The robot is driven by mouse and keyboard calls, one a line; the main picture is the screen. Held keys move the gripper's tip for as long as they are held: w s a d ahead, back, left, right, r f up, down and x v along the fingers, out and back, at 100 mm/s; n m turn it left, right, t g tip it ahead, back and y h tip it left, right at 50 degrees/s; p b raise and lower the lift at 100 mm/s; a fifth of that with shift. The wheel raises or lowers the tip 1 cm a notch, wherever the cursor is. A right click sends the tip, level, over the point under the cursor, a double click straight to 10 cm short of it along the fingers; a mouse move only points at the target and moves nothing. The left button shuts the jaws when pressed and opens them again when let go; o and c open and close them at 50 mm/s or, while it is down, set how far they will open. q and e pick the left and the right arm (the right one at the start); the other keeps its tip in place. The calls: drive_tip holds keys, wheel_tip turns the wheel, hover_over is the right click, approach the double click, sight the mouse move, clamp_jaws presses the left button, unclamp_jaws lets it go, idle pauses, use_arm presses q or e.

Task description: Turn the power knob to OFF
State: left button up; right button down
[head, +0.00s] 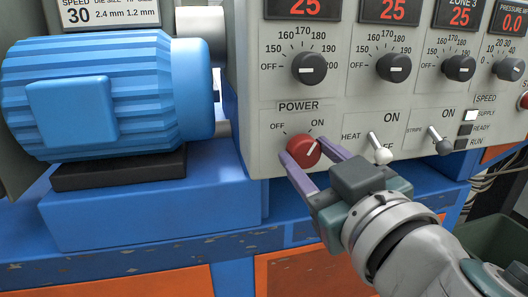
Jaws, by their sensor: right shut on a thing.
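The red power knob (300,152) sits on the grey control panel under the POWER label (299,106). OFF is marked at its upper left and ON at its upper right. Its white pointer line slants up to the right, toward ON. My right gripper (305,149) reaches in from the lower right, with its purple fingers on either side of the knob, shut on it. The fingers cover parts of the knob's edge. My left gripper is not in view.
The HEAT toggle (379,148) and STRIPE toggle (440,141) stick out right of the knob. Black temperature dials (309,68) sit above. A blue motor (108,95) stands at the left on a blue block. A dark bin (494,243) is at the lower right.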

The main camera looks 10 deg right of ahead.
drive_tip(key=n, duration=0.3)
drive_tip(key=shift+n+p, duration=0.3)
drive_tip(key=n, duration=0.3)
drive_tip(key=shift+n, duration=0.3)
drive_tip(key=n+p, duration=0.1)
drive_tip(key=n, duration=0.4)
drive_tip(key=shift+a+n+h, duration=0.1)
drive_tip(key=shift+n+h, duration=0.2)
drive_tip(key=shift+n, duration=0.7)
drive_tip(key=shift+c, duration=1.4)
unclamp_jaws()
